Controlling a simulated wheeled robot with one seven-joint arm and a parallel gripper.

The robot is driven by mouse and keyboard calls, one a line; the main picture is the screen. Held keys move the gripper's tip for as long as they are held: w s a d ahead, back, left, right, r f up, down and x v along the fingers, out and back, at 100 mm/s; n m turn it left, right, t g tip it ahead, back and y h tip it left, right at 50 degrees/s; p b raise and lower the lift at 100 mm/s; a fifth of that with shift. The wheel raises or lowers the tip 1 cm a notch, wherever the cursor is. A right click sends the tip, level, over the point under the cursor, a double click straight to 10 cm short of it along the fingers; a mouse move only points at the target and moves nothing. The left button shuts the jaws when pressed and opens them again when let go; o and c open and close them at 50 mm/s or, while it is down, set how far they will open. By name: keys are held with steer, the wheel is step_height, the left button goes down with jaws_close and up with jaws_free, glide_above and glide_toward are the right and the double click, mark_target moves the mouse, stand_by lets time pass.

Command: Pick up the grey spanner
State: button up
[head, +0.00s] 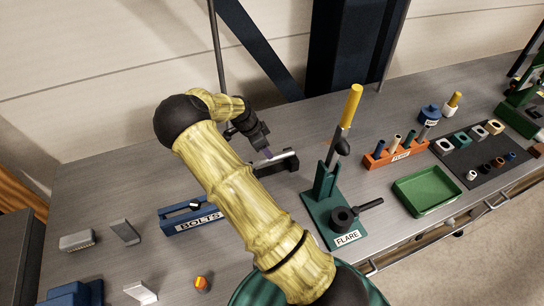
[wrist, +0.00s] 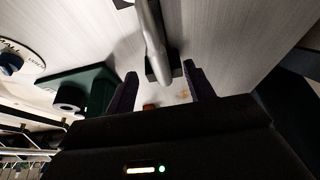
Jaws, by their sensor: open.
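The grey spanner (head: 281,159) lies on a low black holder (head: 283,168) on the bench, in the middle of the head view. In the wrist view the spanner (wrist: 151,30) is a smooth grey bar running down from the top edge, its near end over a black block (wrist: 165,75). My gripper (head: 266,153) is open and stands just above the left part of the spanner in the head view. In the wrist view its two dark fingers (wrist: 161,88) stand on either side of the spanner's line, with nothing clamped. Whether the fingers reach down to the spanner's height I cannot tell.
A green FLARE tool (head: 325,205) with a yellow handle stands right of the spanner. Farther right are an orange rack (head: 396,154), a green tray (head: 427,190) and a dark mat (head: 468,161). Small grey blocks (head: 125,231) lie left.

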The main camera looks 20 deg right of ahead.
mark_target(267, 161)
steer(key=shift+x, duration=0.75)
steer(key=shift+s+d+f+p, duration=0.1)
steer(key=shift+d+f+p, duration=0.1)
steer(key=shift+p, duration=0.25)
steer(key=shift+p+x, duration=1.15)
steer(key=shift+x, duration=1.15)
steer(key=shift+s+a, duration=0.1)
steer(key=shift+s, duration=0.05)
jaws_close()
